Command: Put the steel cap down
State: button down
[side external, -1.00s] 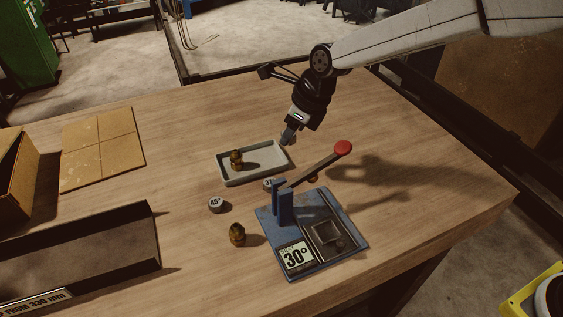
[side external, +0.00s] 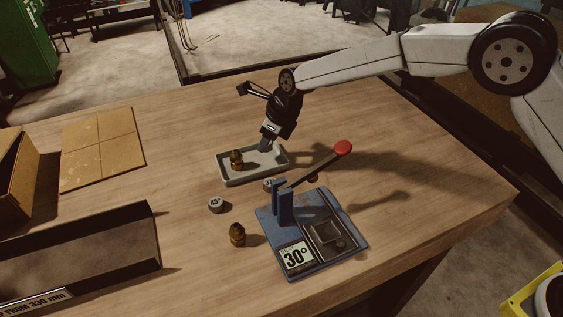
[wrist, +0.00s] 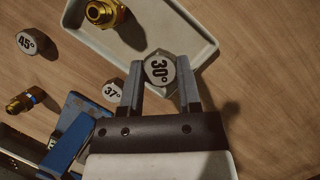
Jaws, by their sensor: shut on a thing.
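My gripper (side external: 264,149) is shut on a steel cap (wrist: 159,69) marked 30°. In the wrist view the cap sits between the two fingertips (wrist: 160,85), its marked face toward the camera. It overlaps the near rim of the pale tray (wrist: 195,58); whether it touches the tray I cannot tell. In the side view the gripper is at the right part of the tray (side external: 284,156), and the cap is hard to make out there. A brass fitting (side external: 237,159) stands in the tray's left part, also seen in the wrist view (wrist: 106,13).
Caps marked 45° (side external: 216,205) and 37° (wrist: 114,90) and a second brass fitting (side external: 237,234) stand on the wooden table. The blue crimper (side external: 284,210) has a raised lever with a red knob (side external: 343,147).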

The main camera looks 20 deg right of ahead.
aim_at(266, 150)
jog(key=shift+w+a+f, duration=0.1)
jog(key=shift+w+f, duration=0.15)
jog(key=shift+f, duration=1.55)
jog(key=shift+f, duration=0.1)
jog(key=shift+c, duration=1.5)
grip_release()
jog(key=v, duration=1.2)
